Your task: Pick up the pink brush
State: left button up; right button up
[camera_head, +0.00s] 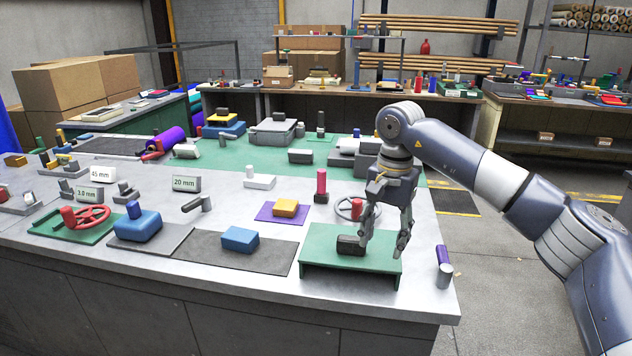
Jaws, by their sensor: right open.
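The pink brush appears to be the upright pink handle (321,182) with a dark block at its foot. It stands on the grey worktop (218,205) near the middle of the view, behind the green stand. My right gripper (384,247) hangs from the right arm, fingers pointing down and spread apart with nothing between them. It is to the right of the pink brush and nearer the front, over or beside the green stand; its exact height is unclear. My left gripper is not in view.
The low green stand (325,272) carries a dark block (350,244) close to my right gripper. A grey handwheel (346,209) lies just right of the brush, and a yellow block (286,207) on a purple mat lies left. A purple-and-grey cylinder (444,267) stands near the right edge.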

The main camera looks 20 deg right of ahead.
aim_at(321, 196)
jog(key=i, duration=1.45)
